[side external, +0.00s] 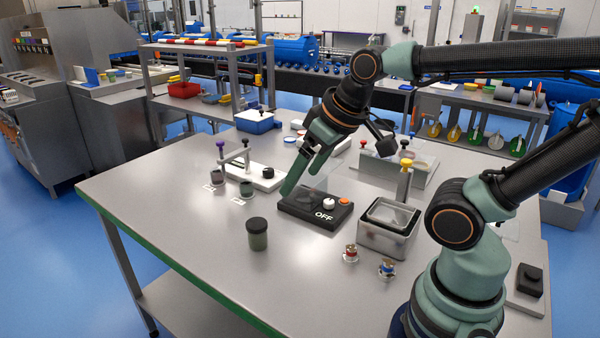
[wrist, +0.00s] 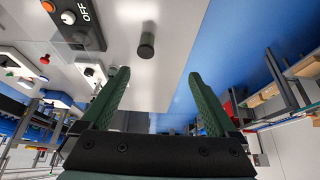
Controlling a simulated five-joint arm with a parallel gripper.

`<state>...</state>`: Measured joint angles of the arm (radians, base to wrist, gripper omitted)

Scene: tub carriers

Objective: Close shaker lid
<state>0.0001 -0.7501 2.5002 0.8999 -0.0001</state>
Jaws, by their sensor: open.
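A black box (side external: 325,216) marked OFF, with a white knob and an orange button, lies on the table below my gripper; I take it for the shaker. A faint clear panel (side external: 315,184) shows above its back part, partly behind my fingers; its exact tilt is hard to tell. The box also shows at the upper left of the wrist view (wrist: 86,32). My gripper (side external: 303,182) is open and empty, fingers pointing down above the box's back left side. Its two fingers show apart in the wrist view (wrist: 157,75).
A dark lidded jar (side external: 257,236) stands left of the box. A steel tub (side external: 388,243) with a clear top stands to the right. Two small coloured pieces (side external: 351,254) lie in front. A white stand (side external: 263,178) is behind left. The table's front left is clear.

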